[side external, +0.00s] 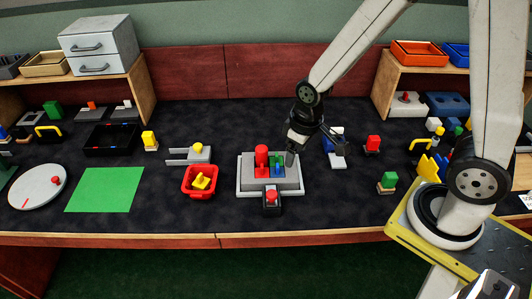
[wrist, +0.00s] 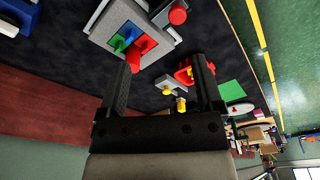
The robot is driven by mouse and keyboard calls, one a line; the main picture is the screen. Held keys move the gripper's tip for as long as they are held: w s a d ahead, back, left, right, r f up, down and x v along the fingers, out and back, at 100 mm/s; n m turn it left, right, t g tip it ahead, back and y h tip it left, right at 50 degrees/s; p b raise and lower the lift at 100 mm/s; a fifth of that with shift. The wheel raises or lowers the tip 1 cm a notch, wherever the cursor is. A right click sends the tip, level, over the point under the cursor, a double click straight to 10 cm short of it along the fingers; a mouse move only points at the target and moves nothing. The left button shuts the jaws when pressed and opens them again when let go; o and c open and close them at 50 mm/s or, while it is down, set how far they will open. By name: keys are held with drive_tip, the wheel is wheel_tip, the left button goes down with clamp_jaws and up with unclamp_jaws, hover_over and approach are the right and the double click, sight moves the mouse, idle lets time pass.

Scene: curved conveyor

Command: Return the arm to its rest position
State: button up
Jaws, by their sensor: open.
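My gripper (side external: 318,153) is in the side view, tilted above the table just right of the grey block with colored squares (side external: 289,183). One fingertip overlaps the block's upper right edge in the picture; I cannot tell if it touches. In the wrist view my gripper (wrist: 166,60) has its two black fingers wide apart with nothing held between them. A red peg (side external: 261,158) stands on the block, with smaller blue and green pieces beside it. The block also shows at the top of the wrist view (wrist: 103,35).
A red bin (side external: 187,187) with a yellow piece stands left of the block. Shelves (side external: 390,85) stand at the back right. A green mat (side external: 105,190) lies left.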

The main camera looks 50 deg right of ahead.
drive_tip(key=s+d+r+m+t, duration=0.1)
drive_tip(key=s+d+r+m, duration=0.1)
drive_tip(key=s+r, duration=0.1)
drive_tip(key=shift+s+r, duration=0.4)
drive_tip(key=shift+s, duration=0.35)
drive_tip(key=shift+d, duration=0.1)
idle(1.0)
